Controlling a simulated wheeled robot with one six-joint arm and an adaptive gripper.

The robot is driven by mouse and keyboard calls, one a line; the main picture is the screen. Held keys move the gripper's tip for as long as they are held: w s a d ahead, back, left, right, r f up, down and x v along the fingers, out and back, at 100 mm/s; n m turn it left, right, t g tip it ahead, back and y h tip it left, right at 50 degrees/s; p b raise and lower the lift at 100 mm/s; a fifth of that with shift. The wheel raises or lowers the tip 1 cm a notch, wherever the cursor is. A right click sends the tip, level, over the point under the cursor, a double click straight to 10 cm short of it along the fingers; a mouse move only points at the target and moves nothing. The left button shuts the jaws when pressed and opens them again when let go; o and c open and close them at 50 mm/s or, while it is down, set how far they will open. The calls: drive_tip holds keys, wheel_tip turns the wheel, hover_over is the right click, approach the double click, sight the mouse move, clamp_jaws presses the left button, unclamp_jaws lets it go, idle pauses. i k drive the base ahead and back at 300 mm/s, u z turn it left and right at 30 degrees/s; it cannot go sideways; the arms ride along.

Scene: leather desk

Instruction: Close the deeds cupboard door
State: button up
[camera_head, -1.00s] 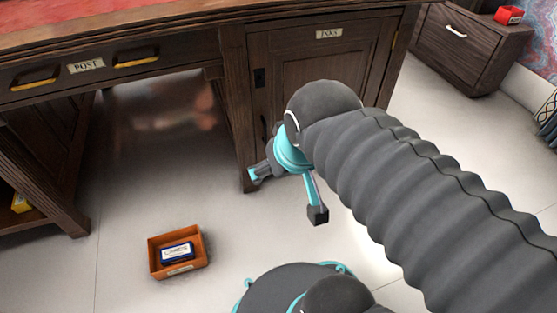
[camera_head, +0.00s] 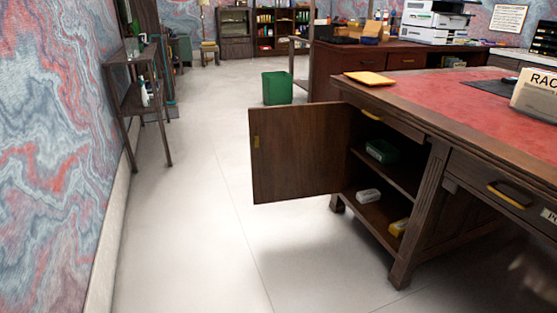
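A dark wooden cupboard door (camera_head: 299,155) stands wide open at the left end of the desk, swung out to the left of its opening. A small brass-coloured fitting shows near its free edge. No label can be read on this door, so I cannot tell by name that it is the deeds cupboard. The open cupboard (camera_head: 372,212) has a shelf holding a green box (camera_head: 382,151). A white item (camera_head: 368,196) and a yellow item (camera_head: 398,227) lie on its floor. My gripper is not in view.
The red-topped desk (camera_head: 455,104) runs off to the right, with an envelope (camera_head: 369,78) on its corner. A green bin (camera_head: 277,88) stands behind the door. A narrow side table (camera_head: 141,90) stands along the left wall. Pale floor (camera_head: 200,235) before the door is clear.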

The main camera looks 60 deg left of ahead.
sight(302, 152)
drive_tip(key=u, duration=2.85)
drive_tip(key=i, duration=4.9)
drive_tip(key=z, duration=3.7)
